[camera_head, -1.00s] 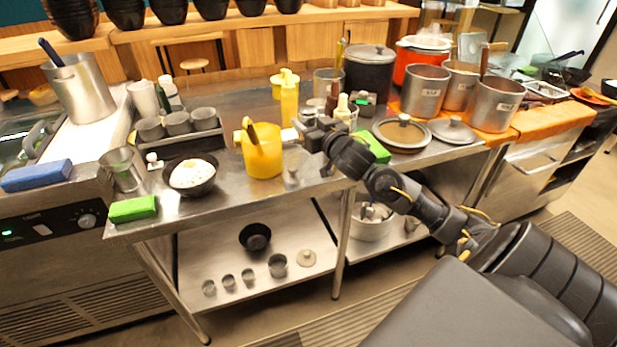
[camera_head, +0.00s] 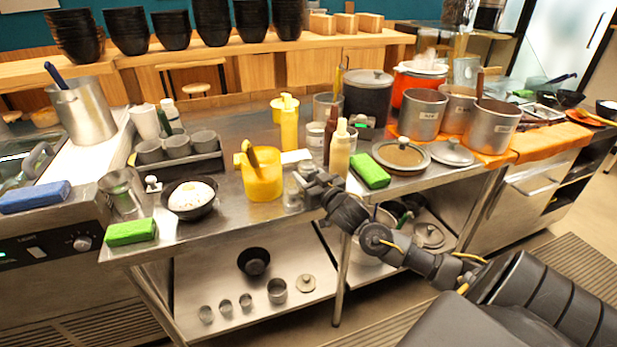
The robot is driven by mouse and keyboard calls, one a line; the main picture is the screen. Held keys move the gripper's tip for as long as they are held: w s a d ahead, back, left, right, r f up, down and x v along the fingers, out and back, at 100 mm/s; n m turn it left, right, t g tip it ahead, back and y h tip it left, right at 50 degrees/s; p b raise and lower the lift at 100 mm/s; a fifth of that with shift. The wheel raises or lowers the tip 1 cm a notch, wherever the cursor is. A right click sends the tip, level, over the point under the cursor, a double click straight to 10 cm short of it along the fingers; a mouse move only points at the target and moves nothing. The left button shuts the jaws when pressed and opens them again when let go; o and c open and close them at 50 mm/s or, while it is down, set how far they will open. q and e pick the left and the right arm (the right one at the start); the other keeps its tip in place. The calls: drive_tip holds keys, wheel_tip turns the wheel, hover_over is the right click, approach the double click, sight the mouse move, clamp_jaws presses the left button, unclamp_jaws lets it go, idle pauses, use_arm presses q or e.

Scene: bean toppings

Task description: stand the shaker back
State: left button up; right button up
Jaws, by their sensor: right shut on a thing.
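The shaker (camera_head: 292,198) is a small, clear, glassy vessel near the front edge of the steel counter. It looks upright, just right of the yellow tub (camera_head: 262,182). My right gripper (camera_head: 301,177) is at its upper part, coming in from the right, and is shut on it. The fingers partly hide its top. I cannot tell for sure whether its base touches the counter. Another small shaker with a metal top (camera_head: 152,185) stands further left, beside the black bowl of rice (camera_head: 190,197). My left gripper is not in view.
A cream bottle (camera_head: 340,150) and a dark red bottle (camera_head: 329,135) stand behind my right gripper. A green sponge (camera_head: 370,170) lies to the right, by a lidded pan (camera_head: 401,156).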

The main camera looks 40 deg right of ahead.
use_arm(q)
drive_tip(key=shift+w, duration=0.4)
use_arm(e)
drive_tip(key=shift+f, duration=0.2)
drive_tip(key=o, duration=0.5)
drive_tip(key=shift+o, duration=0.2)
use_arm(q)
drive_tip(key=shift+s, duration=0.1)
use_arm(e)
drive_tip(key=shift+r, duration=0.2)
use_arm(q)
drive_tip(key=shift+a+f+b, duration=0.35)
drive_tip(key=shift+b, duration=0.05)
use_arm(e)
drive_tip(key=s+a, duration=0.1)
drive_tip(key=s, duration=1.1)
drive_tip(key=shift+a, duration=0.35)
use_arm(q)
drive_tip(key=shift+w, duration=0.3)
use_arm(e)
drive_tip(key=shift+f, duration=0.1)
